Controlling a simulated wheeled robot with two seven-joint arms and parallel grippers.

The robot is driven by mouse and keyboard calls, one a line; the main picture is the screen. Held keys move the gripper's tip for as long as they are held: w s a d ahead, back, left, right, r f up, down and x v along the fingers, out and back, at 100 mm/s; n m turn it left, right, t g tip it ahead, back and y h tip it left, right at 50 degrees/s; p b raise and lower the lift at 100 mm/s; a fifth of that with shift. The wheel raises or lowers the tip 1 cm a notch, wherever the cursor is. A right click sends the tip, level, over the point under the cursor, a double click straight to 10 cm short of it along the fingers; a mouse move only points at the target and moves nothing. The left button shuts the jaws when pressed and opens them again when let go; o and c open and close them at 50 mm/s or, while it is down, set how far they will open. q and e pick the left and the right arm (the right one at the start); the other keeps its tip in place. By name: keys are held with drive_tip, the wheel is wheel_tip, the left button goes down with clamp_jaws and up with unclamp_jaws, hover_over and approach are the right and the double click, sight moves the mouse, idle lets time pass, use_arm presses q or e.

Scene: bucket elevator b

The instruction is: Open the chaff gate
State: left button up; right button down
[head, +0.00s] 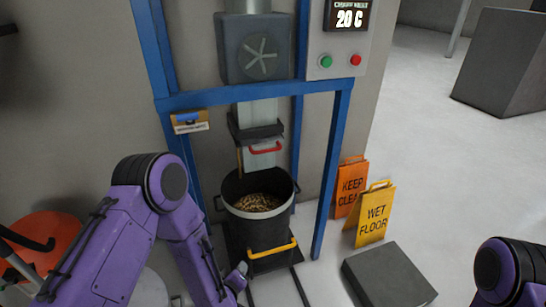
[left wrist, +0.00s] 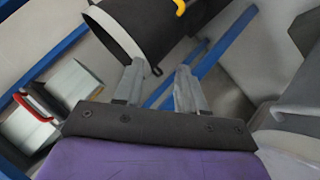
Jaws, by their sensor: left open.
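A red handle (head: 265,147) sits on a pale plate at the lower end of the chute, just above the black bucket (head: 233,215); this looks like the gate. The red handle also shows at the left of the left wrist view (left wrist: 36,108). The bucket holds brown chaff-like material (head: 257,202) and has a yellow handle (head: 272,250) low on its front. My left gripper (head: 238,277) is low, beside the bucket's left front, away from the red handle. In the left wrist view its fingers (left wrist: 159,88) are apart and empty. My right gripper is out of view.
Blue frame posts (head: 331,170) stand around the chute and bucket. A control panel (head: 340,45) has green and red buttons. Orange (head: 350,187) and yellow (head: 375,214) floor signs and a grey block (head: 389,275) stand at right. An orange round object (head: 45,238) is at lower left.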

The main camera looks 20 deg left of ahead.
use_arm(q)
drive_tip(key=w+d+r+n+t+b, duration=0.2)
drive_tip(key=w+r+n+t, duration=0.3)
drive_tip(key=w, duration=0.6)
drive_tip(key=n+t+y+b, duration=0.2)
drive_tip(key=n+t, duration=0.1)
drive_tip(key=t, duration=0.1)
approach(268, 150)
drive_tip(key=x, duration=1)
drive_tip(key=shift+w+a+f+p, duration=0.15)
drive_tip(key=shift+f+p, duration=0.15)
drive_tip(key=shift+p, duration=0.05)
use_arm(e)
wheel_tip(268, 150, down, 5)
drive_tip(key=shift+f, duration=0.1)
use_arm(q)
clamp_jaws()
